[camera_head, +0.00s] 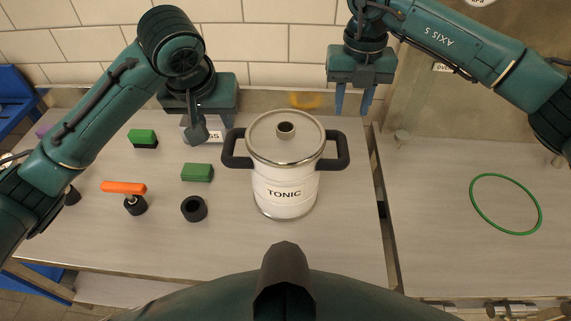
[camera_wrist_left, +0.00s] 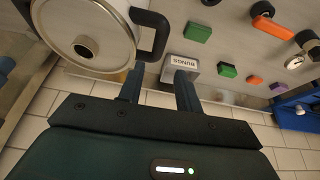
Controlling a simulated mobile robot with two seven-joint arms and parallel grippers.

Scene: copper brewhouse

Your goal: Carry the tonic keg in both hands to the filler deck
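The white tonic keg (camera_head: 285,190) stands upright on the left worktop, lid on, with a black handle on each side. In the left wrist view, the keg's lid (camera_wrist_left: 60,25) is at upper left. My left gripper (camera_head: 209,114) is open and empty, behind and left of the left handle (camera_head: 236,150); its fingers (camera_wrist_left: 160,90) are apart in the wrist view, short of the handle. My right gripper (camera_head: 354,100) is open, pointing down behind the right handle (camera_head: 337,150), apart from it. The right-hand surface (camera_head: 440,220), seemingly the filler deck, bears a green ring (camera_head: 506,204).
A bungs box (camera_wrist_left: 184,65) is by my left gripper. Green blocks (camera_head: 197,172) (camera_head: 143,138), an orange-handled tool (camera_head: 124,187) and a black ring (camera_head: 194,208) lie left of the keg. A dark gap (camera_head: 388,225) divides the surfaces.

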